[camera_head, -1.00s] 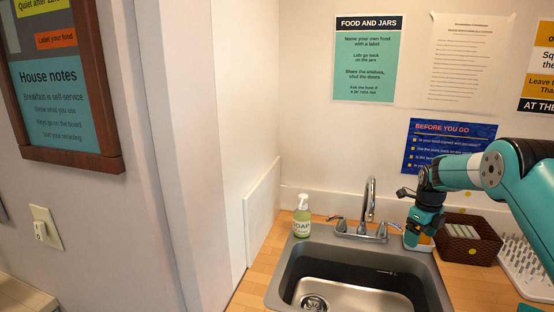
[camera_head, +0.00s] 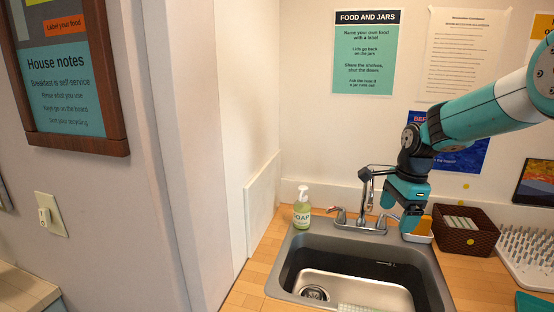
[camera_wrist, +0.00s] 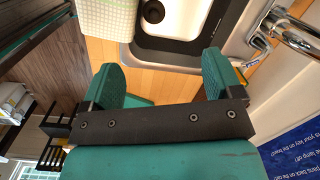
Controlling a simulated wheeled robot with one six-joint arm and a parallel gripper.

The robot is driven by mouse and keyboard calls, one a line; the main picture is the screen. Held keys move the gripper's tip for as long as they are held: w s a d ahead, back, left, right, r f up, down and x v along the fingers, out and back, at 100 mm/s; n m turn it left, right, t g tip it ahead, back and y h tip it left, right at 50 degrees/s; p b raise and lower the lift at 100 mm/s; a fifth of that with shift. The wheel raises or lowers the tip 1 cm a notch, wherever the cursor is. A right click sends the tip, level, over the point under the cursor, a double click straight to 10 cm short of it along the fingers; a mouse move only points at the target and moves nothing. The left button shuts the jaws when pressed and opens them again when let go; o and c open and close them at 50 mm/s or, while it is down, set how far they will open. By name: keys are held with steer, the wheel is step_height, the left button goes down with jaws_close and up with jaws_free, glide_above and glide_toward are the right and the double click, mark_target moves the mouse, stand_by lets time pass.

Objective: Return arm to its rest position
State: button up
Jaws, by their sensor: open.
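My gripper (camera_head: 402,218) hangs from my teal arm, in front of the faucet and above the right rear of the sink in the head view. In the wrist view my gripper (camera_wrist: 165,80) shows two teal fingers wide apart with nothing between them. The faucet (camera_head: 366,195) is partly covered by my wrist. The sink (camera_head: 300,262) is set into a wooden counter, and a pale green checked cloth (camera_head: 362,307) shows at its front edge. An orange sponge (camera_head: 424,224) in a white dish is beside my gripper.
A soap bottle (camera_head: 302,208) stands left of the faucet. A brown basket (camera_head: 462,236) and a white drying rack (camera_head: 520,256) stand to the right. The wall with posters (camera_head: 363,52) is behind my arm. Space above the sink's left half is clear.

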steer(key=s+a+r+n+y+b, duration=0.1)
steer(key=s+a+n, duration=0.3)
steer(key=s+n, duration=0.4)
steer(key=s+a+r+n+y+b, duration=0.1)
steer(key=s+a+n, duration=0.3)
steer(key=s+n, duration=0.4)
steer(key=s+a+r+n+y+b, duration=0.1)
steer(key=s+a+n, duration=0.4)
steer(key=s, duration=1.3)
steer(key=n, duration=0.2)
steer(key=shift+r+n+g, duration=0.2)
steer(key=shift+n+g, duration=0.1)
steer(key=shift+n, duration=0.1)
steer(key=shift+a, duration=0.1)
